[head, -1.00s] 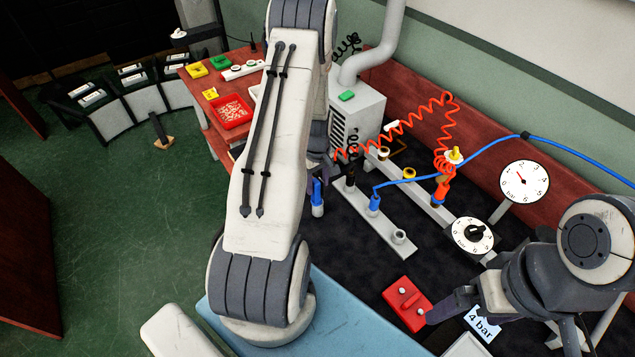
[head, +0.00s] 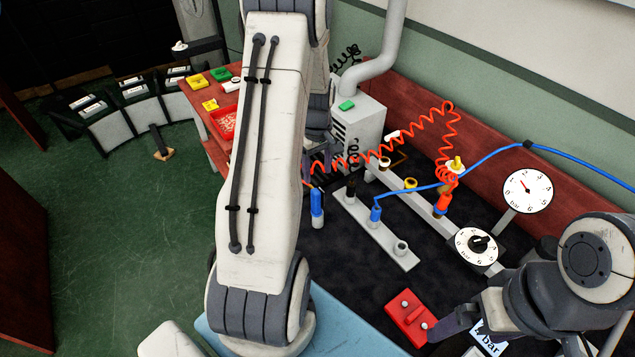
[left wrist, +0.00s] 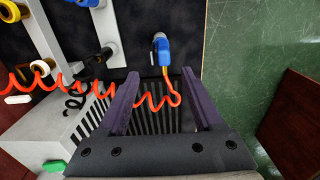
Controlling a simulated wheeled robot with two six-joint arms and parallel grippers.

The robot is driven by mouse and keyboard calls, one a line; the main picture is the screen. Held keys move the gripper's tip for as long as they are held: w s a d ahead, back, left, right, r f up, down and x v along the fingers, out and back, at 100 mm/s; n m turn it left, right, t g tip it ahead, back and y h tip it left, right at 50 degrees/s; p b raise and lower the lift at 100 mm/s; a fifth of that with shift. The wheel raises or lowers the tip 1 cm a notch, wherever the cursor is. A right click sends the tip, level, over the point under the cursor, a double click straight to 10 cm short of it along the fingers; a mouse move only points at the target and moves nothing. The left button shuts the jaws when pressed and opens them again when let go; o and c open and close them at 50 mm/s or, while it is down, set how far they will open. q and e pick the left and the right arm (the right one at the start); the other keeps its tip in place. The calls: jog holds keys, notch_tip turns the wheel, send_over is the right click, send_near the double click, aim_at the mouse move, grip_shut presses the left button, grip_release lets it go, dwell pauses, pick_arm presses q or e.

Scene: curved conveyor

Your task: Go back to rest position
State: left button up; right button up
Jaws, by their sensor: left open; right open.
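My left gripper (left wrist: 160,92) is open in the left wrist view, its two dark fingers spread. In the head view my left arm hides most of it, near the grey vented box (head: 359,118). My right gripper (head: 452,325) is open and empty at the lower right, beside a red block (head: 410,317).
A grey rail (head: 372,232) with sockets and a second blue plug lies on the dark mat. A gauge (head: 527,190) and a dial (head: 479,250) stand at the right. A red table (head: 214,152) with small trays is behind my left arm.

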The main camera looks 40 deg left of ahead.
pick_arm(q)
jog(key=shift+r, duration=0.4)
jog(key=s+d+r+m, duration=0.2)
jog(key=d+r+m, duration=0.3)
jog(key=d, duration=0.7)
jog(key=s+d+r+m, duration=0.2)
jog(key=d+r+m, duration=0.35)
jog(key=d, duration=0.65)
jog(key=s+d+r+m, duration=0.1)
jog(key=s+d+m, duration=0.4)
jog(key=s, duration=0.3)
jog(key=s+d+r+m+h, duration=0.1)
jog(key=s+d+m, duration=0.3)
jog(key=s, duration=0.5)
jog(key=r+m, duration=0.1)
jog(key=m, duration=0.1)
jog(key=shift+s+d+r+m, duration=0.15)
jog(key=shift+s+d+m, duration=0.1)
jog(key=shift+d+m, duration=0.15)
